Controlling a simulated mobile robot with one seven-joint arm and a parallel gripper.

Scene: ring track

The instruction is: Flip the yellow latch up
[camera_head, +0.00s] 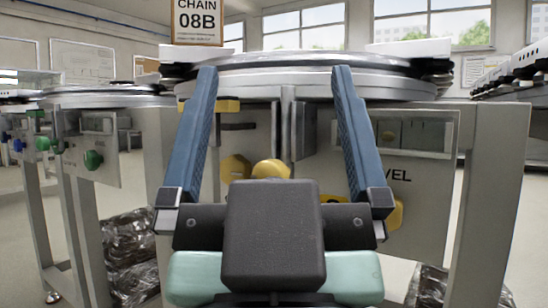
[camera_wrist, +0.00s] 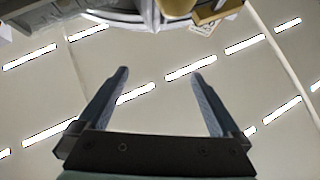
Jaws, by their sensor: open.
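My gripper (camera_head: 274,72) is open, its two blue fingers spread wide in front of the grey machine. It also shows in the wrist view (camera_wrist: 160,73), with nothing between the fingers. Several yellow parts sit on the machine's front. One is a yellow bar (camera_head: 228,105) under the rim at upper left, partly behind the left finger. Two are rounded yellow knobs, one at left (camera_head: 235,168) and one in the middle (camera_head: 271,169). Another yellow part (camera_head: 396,214) is partly hidden by the right finger. I cannot tell for certain which is the latch. The wrist view shows a yellow piece (camera_wrist: 217,12) at the top edge.
A round metal track (camera_head: 320,66) tops the machine, above the fingertips. A sign reading CHAIN 08B (camera_head: 197,22) stands behind it. A similar station with a green knob (camera_head: 93,159) is at left. Dark crumpled bags (camera_head: 130,255) lie below. Floor shows at left.

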